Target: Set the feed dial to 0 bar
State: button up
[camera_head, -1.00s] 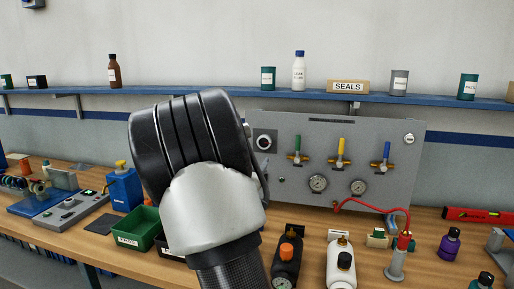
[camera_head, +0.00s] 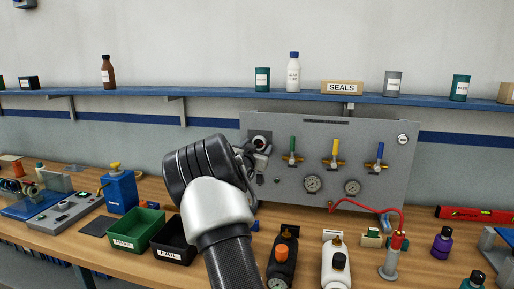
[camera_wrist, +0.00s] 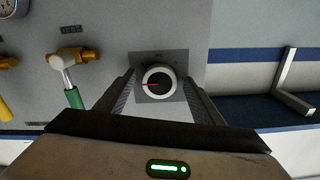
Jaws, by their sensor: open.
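In the head view the dial (camera_head: 262,140) sits at the panel's upper left, partly covered by my gripper. My gripper (camera_wrist: 160,92) is open, its two fingers either side of the dial plate with gaps visible. I cannot tell from the view how far the fingertips stand from the panel. In the head view my wrist hides much of the gripper (camera_head: 260,155).
The grey panel (camera_head: 330,200) carries green, yellow and blue valves and two gauges (camera_head: 313,184). A valve with a green handle (camera_wrist: 70,75) is left of the dial in the wrist view. A blue shelf (camera_head: 220,95) runs above. Bins (camera_head: 137,228) and bottles stand on the bench.

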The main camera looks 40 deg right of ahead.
jog(key=shift+c, duration=0.5)
jog(key=c, duration=1)
jog(key=shift+o, duration=0.2)
